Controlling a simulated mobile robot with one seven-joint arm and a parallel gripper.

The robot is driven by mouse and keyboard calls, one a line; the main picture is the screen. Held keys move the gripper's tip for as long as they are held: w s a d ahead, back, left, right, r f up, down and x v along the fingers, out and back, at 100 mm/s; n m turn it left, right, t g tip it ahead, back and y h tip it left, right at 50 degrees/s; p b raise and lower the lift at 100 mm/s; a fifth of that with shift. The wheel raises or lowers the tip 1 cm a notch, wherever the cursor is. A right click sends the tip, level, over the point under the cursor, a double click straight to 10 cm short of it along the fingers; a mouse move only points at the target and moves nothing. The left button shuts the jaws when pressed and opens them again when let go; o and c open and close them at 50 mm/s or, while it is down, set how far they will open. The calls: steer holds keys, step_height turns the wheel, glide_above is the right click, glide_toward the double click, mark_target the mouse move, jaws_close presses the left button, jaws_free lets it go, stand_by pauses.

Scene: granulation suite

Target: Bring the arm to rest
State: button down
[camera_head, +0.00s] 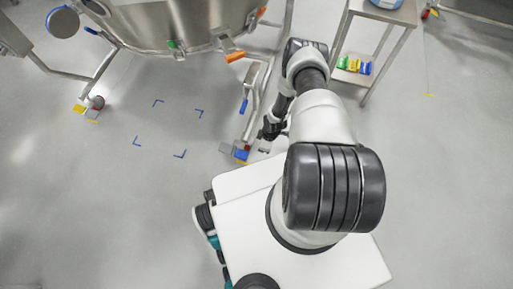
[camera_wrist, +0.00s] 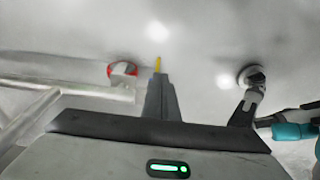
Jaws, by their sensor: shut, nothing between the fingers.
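My arm rises from my white base top and reaches forward in the head view, bent at its joints. My gripper (camera_head: 264,149) hangs at the arm's far end, just right of the steel vessel's caster foot, and is small and partly hidden by my arm. In the wrist view my gripper (camera_wrist: 160,95) shows as dark fingers closed together, with nothing held between them.
A large steel vessel (camera_head: 190,25) on a wheeled frame stands at the upper left. A steel cart (camera_head: 402,12) with coloured items (camera_head: 354,66) on its lower shelf stands at the upper right. Blue corner marks (camera_head: 180,154) lie on open floor. Floor at right is clear.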

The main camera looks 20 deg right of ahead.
steer(key=shift+s+d+r, duration=0.2)
steer(key=shift+d+r, duration=0.05)
steer(key=shift+r, duration=0.05)
